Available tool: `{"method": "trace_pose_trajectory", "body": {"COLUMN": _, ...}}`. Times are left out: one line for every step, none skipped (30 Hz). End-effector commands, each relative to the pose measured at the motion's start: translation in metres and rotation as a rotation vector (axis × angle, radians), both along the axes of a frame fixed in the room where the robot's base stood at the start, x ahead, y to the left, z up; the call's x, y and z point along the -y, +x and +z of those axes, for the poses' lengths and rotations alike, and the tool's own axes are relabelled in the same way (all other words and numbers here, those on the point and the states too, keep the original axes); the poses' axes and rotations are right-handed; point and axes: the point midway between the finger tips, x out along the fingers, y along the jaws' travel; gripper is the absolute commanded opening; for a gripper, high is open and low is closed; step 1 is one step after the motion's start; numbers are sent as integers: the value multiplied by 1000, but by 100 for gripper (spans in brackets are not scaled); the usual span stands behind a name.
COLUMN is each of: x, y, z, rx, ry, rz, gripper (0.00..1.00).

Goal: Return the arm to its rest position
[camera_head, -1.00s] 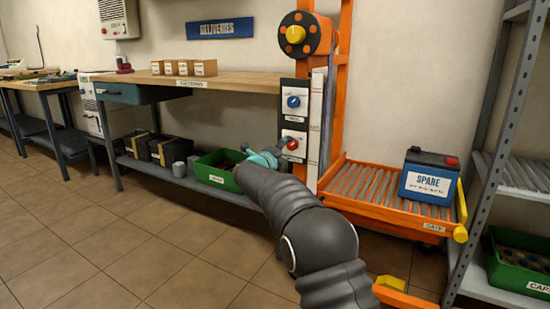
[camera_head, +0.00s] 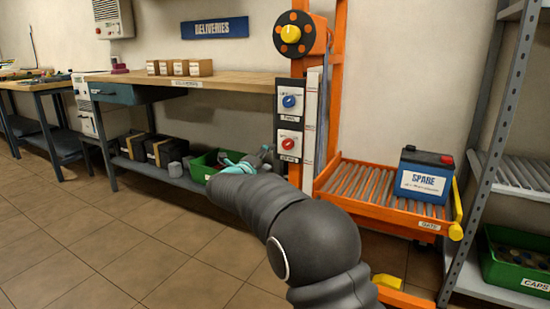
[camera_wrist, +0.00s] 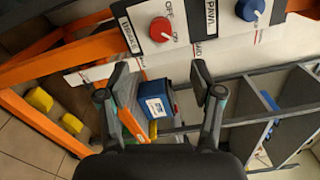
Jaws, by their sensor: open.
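My arm (camera_head: 315,240) reaches up from the bottom of the head view, bent at a dark grey joint. My gripper (camera_head: 250,163) is at its far end, in front of the green bin and to the left of the control panel, partly hidden by the arm. In the wrist view my gripper (camera_wrist: 158,82) shows two dark fingers spread apart with nothing held between them. The control panel with its red knob (camera_wrist: 161,29) and blue knob (camera_wrist: 249,10) lies beyond the fingers.
An orange roller lift (camera_head: 370,195) carries a blue SPARE battery (camera_head: 425,176). A grey shelf rack (camera_head: 500,130) stands at right. A wooden bench (camera_head: 230,82) holds small boxes. A green bin (camera_head: 205,160) sits on its lower shelf. Tiled floor (camera_head: 130,235) at left is clear.

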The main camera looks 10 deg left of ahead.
Motion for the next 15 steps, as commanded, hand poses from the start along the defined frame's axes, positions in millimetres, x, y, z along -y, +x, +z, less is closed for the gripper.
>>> {"method": "trace_pose_trajectory", "body": {"x": -4, "y": 1, "z": -2, "rx": -14, "ry": -15, "rz": 17, "gripper": 66}}
{"method": "trace_pose_trajectory", "body": {"x": -8, "y": 3, "z": -4, "rx": -27, "ry": -24, "rz": 38, "gripper": 66}}
{"method": "trace_pose_trajectory", "body": {"x": -16, "y": 5, "z": -6, "rx": -43, "ry": -46, "rz": 76, "gripper": 66}}
{"method": "trace_pose_trajectory", "body": {"x": -24, "y": 7, "z": -8, "rx": -56, "ry": -68, "rz": 113, "gripper": 66}}
{"method": "trace_pose_trajectory", "body": {"x": -33, "y": 9, "z": -12, "rx": -74, "ry": -99, "rz": 157, "gripper": 66}}
{"method": "trace_pose_trajectory", "body": {"x": -46, "y": 9, "z": -23, "rx": -104, "ry": -150, "rz": 225, "gripper": 66}}
{"method": "trace_pose_trajectory", "body": {"x": -57, "y": 9, "z": -33, "rx": -130, "ry": -195, "rz": 282, "gripper": 66}}
{"method": "trace_pose_trajectory", "body": {"x": -68, "y": 7, "z": -46, "rx": -161, "ry": -243, "rz": 342, "gripper": 66}}
{"method": "trace_pose_trajectory", "body": {"x": -81, "y": 2, "z": -63, "rx": -200, "ry": -313, "rz": 424, "gripper": 66}}
{"method": "trace_pose_trajectory", "body": {"x": -91, "y": -4, "z": -72, "rx": -225, "ry": -362, "rz": 487, "gripper": 66}}
{"method": "trace_pose_trajectory", "body": {"x": -99, "y": -11, "z": -79, "rx": -249, "ry": -412, "rz": 549, "gripper": 66}}
{"method": "trace_pose_trajectory", "body": {"x": -107, "y": -22, "z": -88, "rx": -280, "ry": -478, "rz": 629, "gripper": 66}}
{"method": "trace_pose_trajectory", "body": {"x": -111, "y": -31, "z": -92, "rx": -302, "ry": -525, "rz": 687, "gripper": 66}}
{"method": "trace_pose_trajectory", "body": {"x": -112, "y": -41, "z": -97, "rx": -325, "ry": -574, "rz": 744, "gripper": 66}}
{"method": "trace_pose_trajectory", "body": {"x": -112, "y": -54, "z": -100, "rx": -352, "ry": -639, "rz": 817, "gripper": 66}}
